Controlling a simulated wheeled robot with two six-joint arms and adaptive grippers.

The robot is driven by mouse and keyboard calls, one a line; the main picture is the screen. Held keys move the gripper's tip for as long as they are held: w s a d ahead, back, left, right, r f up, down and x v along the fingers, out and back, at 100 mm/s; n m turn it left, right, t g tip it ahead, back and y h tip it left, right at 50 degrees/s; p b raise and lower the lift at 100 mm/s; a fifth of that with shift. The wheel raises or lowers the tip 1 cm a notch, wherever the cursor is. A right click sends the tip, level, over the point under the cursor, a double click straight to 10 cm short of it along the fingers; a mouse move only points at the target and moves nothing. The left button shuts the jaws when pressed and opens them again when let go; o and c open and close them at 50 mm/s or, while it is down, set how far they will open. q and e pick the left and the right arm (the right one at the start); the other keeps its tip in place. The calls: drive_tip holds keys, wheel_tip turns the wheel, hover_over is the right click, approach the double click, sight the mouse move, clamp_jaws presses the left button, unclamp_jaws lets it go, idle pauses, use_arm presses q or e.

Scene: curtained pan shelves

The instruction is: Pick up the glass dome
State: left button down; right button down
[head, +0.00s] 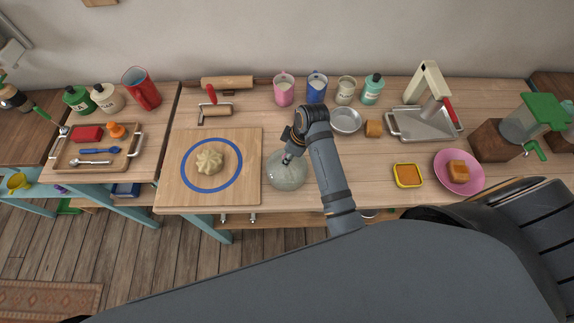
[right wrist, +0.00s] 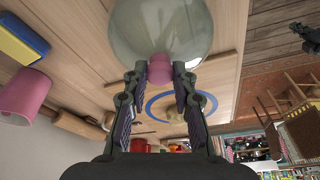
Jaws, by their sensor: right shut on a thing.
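The glass dome (head: 287,176) is a clear, pale greenish bowl shape at the middle of the table, just right of the wooden board (head: 250,140). My right gripper (head: 288,155) is over its top. In the right wrist view the dome (right wrist: 160,25) fills the upper middle, and its pink knob (right wrist: 160,68) sits between the two fingers of my right gripper (right wrist: 160,82). The fingers are shut on the knob. I cannot tell whether the dome's rim touches the tabletop.
A pale dough piece (head: 209,161) lies inside a blue ring on the board. A metal bowl (head: 346,120), yellow-rimmed dish (head: 408,174) and pink plate (head: 459,172) stand to the right. Cups and jars line the back. The tabletop right of my arm is partly clear.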

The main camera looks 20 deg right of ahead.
use_arm(q)
drive_tip(key=shift+s, duration=0.3)
drive_tip(key=shift+f, duration=0.1)
